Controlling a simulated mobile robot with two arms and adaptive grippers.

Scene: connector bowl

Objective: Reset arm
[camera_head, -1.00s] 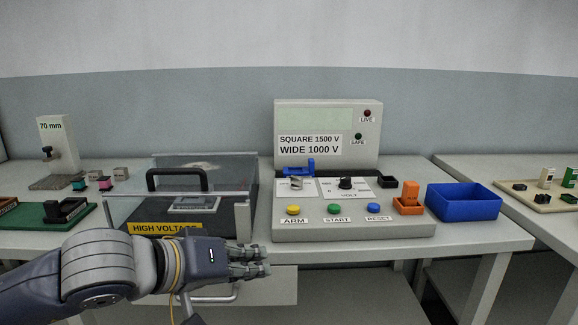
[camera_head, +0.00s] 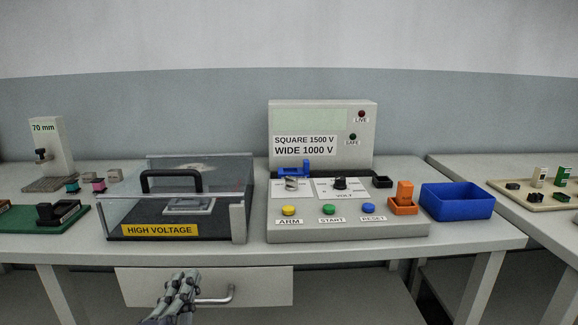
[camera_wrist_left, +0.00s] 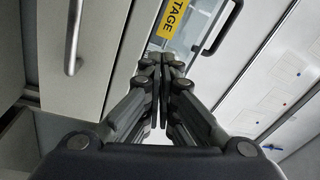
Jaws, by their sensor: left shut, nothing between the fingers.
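My left gripper (camera_head: 182,285) is at the bottom of the head view, in front of the drawer and left of its handle. Its fingers point up and are shut with nothing between them. In the left wrist view the closed fingertips (camera_wrist_left: 160,65) sit in the middle, below the yellow label (camera_wrist_left: 176,17) of the high voltage box. My left arm is mostly out of the head view. My right gripper is not in view.
The glass-sided high voltage box (camera_head: 119,216) stands on the table behind the gripper. The drawer handle (camera_head: 216,299) sticks out under the table edge. The control panel (camera_head: 345,228), orange holder (camera_head: 402,207) and blue bin (camera_head: 458,206) are to the right.

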